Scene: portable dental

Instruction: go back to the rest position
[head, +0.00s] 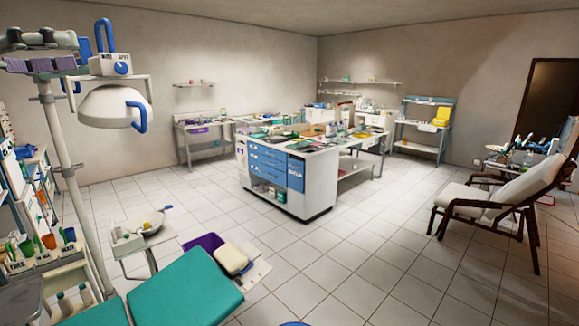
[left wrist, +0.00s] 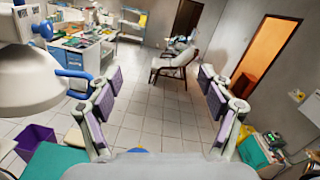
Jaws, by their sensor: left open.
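My left gripper (head: 68,52) is at the upper left of the head view, raised beside the dental lamp (head: 112,106). Its jaws are open, with purple pads on grey fingers. In the left wrist view the two fingers stand wide apart around the open gap (left wrist: 160,82), with nothing held between them. The lamp, white with blue handles, is close on the left side there too. Whether the gripper touches the lamp I cannot tell. My right gripper shows in neither view.
A teal dental chair (head: 185,292) and purple bin (head: 204,243) are in front. A white island with blue drawers (head: 283,170) stands mid-room. A cream reclining chair (head: 500,196) is at right. Tiled floor between them is clear. The lamp's pole (head: 62,170) rises at left.

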